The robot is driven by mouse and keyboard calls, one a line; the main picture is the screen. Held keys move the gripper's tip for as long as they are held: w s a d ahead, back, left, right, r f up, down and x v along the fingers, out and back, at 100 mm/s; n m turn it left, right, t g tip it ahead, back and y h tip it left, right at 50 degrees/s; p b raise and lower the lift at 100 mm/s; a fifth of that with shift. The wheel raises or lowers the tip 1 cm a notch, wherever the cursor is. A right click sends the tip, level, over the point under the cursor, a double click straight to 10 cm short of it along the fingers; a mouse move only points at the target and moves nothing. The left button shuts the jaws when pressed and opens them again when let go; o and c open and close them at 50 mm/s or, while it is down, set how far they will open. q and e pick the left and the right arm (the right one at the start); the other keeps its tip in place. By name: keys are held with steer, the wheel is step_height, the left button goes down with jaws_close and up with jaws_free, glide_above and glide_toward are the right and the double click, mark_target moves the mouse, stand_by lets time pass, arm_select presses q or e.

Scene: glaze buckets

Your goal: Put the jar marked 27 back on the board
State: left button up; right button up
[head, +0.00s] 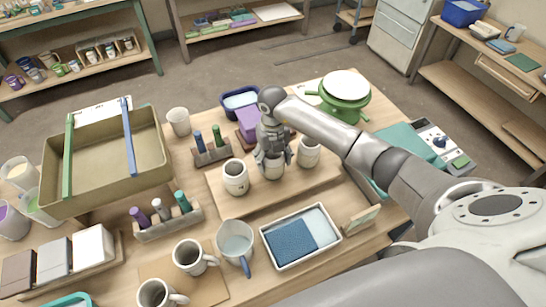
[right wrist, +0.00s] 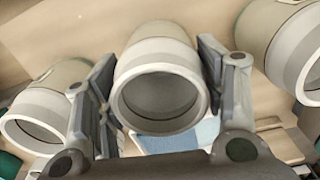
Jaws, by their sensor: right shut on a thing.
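My right gripper (head: 273,160) is shut on a pale grey-and-beige jar (head: 274,171), with one finger on each side. In the right wrist view the held jar (right wrist: 160,85) shows its open mouth between the fingers. The jar is at the wooden board (head: 272,197), between two similar jars, one on the left (head: 236,179) and one on the right (head: 308,153). I cannot tell whether its base touches the board. No number is readable on the held jar. The gripper hides its upper part in the head view. My left gripper is not in view.
A tray with blue cloth (head: 291,238) and a glass jug (head: 235,243) stand in front of the board. A rack of small bottles (head: 211,151) is at its left. The neighbouring jars are close to my fingers.

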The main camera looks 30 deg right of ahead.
mark_target(273, 157)
steer(key=o, duration=1.3)
steer(key=shift+c, duration=0.2)
steer(key=shift+r, duration=0.1)
step_height(273, 157, up, 12)
steer(key=b, duration=0.3)
